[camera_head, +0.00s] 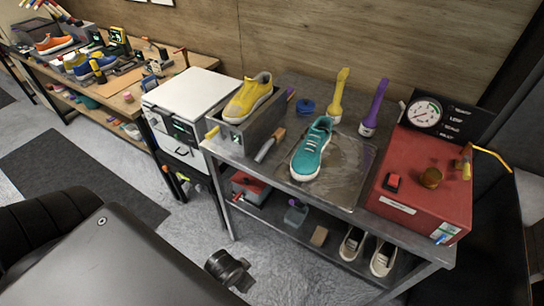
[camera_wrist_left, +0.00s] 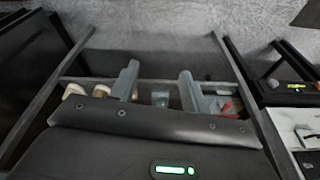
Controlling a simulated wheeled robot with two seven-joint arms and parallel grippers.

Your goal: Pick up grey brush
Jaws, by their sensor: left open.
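A brush-like tool with a wooden handle and a grey end (camera_head: 269,145) lies on the metal table, between the grey box with the yellow sneaker (camera_head: 248,97) and the teal sneaker (camera_head: 312,149). I cannot tell for sure that it is the grey brush. A yellow brush (camera_head: 338,95) and a purple brush (camera_head: 374,108) stand upright at the back of the table. My left gripper (camera_wrist_left: 157,82) shows in the left wrist view, its two grey fingers wide apart and nothing between them. It is away from the tabletop tools. My right gripper is not seen.
A red machine with a gauge (camera_head: 424,184) fills the table's right end. A wet dark mat (camera_head: 350,172) lies under the teal sneaker. The lower shelf holds beige shoes (camera_head: 383,258) and a red-topped box (camera_head: 250,186). A white cabinet (camera_head: 192,98) stands left.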

